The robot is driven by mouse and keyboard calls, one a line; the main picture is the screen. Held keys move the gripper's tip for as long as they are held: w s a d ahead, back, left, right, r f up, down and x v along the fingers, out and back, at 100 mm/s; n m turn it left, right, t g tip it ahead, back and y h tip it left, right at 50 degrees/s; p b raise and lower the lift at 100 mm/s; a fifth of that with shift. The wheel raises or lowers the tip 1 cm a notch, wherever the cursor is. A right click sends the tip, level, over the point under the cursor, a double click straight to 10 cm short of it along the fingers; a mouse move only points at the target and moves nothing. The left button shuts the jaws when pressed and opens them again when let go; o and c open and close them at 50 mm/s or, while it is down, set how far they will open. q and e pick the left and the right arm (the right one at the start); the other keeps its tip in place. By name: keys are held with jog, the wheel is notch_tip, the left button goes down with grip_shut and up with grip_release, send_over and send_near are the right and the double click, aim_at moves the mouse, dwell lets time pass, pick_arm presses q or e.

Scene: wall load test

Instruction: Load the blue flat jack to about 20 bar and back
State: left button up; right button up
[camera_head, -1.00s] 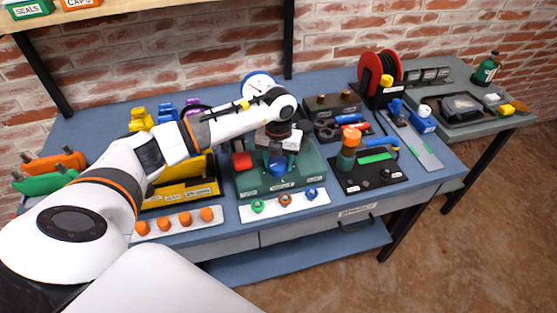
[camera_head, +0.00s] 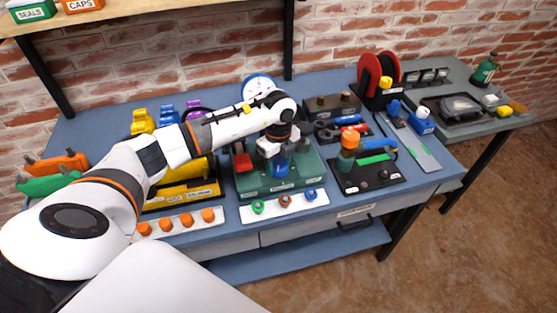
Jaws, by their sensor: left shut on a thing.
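My left gripper (camera_head: 273,152) reaches over the green block (camera_head: 306,170) on the bench and is shut on the blue knob (camera_head: 280,171) on its top. The fingers cover part of the knob. A red knob or lever (camera_head: 243,161) stands left of the gripper on the same block. A round white dial gauge (camera_head: 256,84) stands behind my forearm, partly hidden; its reading is too small to tell. I cannot make out which thing is the blue flat jack. My right gripper is not in view.
A white strip with green, brown and blue rings (camera_head: 285,203) lies in front of the block. A strip of orange knobs (camera_head: 187,218) lies to its left. A black board with an orange-topped green post (camera_head: 347,150) stands right. A red reel (camera_head: 379,74) stands behind.

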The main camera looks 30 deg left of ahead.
aim_at(278, 164)
pick_arm(q)
jog(key=shift+w+r+n+p, duration=0.1)
jog(key=shift+n+p, duration=0.4)
jog(key=shift+n, duration=1.4)
jog(key=o, duration=1)
jog(key=shift+c, duration=0.2)
notch_tip(278, 164, up, 12)
jog(key=b, duration=0.2)
